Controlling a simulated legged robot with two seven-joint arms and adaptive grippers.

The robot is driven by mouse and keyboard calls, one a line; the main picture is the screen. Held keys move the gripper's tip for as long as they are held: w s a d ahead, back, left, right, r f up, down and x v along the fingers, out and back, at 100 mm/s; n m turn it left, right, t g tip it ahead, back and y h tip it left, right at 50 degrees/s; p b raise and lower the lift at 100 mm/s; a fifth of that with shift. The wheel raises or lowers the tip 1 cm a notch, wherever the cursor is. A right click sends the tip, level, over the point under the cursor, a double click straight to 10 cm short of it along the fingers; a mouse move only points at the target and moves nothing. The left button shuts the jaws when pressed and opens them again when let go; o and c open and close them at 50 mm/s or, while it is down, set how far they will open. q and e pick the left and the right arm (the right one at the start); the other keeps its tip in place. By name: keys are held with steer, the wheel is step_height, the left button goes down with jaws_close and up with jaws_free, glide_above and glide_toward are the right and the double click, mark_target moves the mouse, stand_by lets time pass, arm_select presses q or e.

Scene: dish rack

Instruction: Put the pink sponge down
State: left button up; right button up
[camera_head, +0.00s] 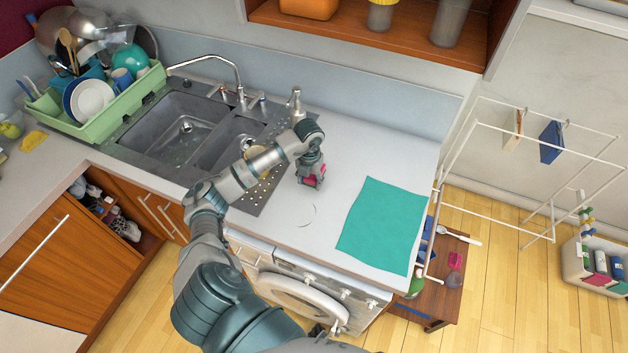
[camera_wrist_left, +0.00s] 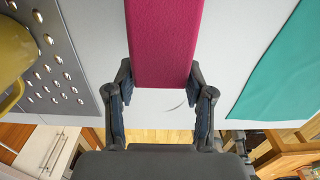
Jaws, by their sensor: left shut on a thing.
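My left gripper (camera_head: 311,181) is shut on the pink sponge (camera_head: 316,171) over the white counter, between the sink's drainboard and the teal cloth. In the left wrist view the sponge (camera_wrist_left: 163,45) is a dark pink block between the two fingers of the gripper (camera_wrist_left: 163,95). Its far end runs out of the top of that view. I cannot tell whether the sponge touches the counter. My right gripper is not in view.
The teal cloth (camera_head: 385,228) lies flat to the right. The metal drainboard (camera_head: 262,192) is to the left, with a yellow mug (camera_wrist_left: 12,62) on it. A soap dispenser (camera_head: 296,103) stands behind. The counter (camera_head: 375,145) is clear behind the cloth.

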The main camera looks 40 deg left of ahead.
arm_select(q)
steer(key=shift+w+a+f, duration=0.1)
steer(key=shift+w, duration=1)
steer(key=shift+w+f, duration=0.1)
steer(key=shift+f, duration=0.1)
steer(key=f, duration=0.1)
steer(key=f+p, duration=0.1)
steer(key=f, duration=0.1)
steer(key=shift+d, duration=0.2)
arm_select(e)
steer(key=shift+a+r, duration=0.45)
arm_select(q)
steer(key=shift+a+f, duration=0.1)
steer(key=o, duration=1.1)
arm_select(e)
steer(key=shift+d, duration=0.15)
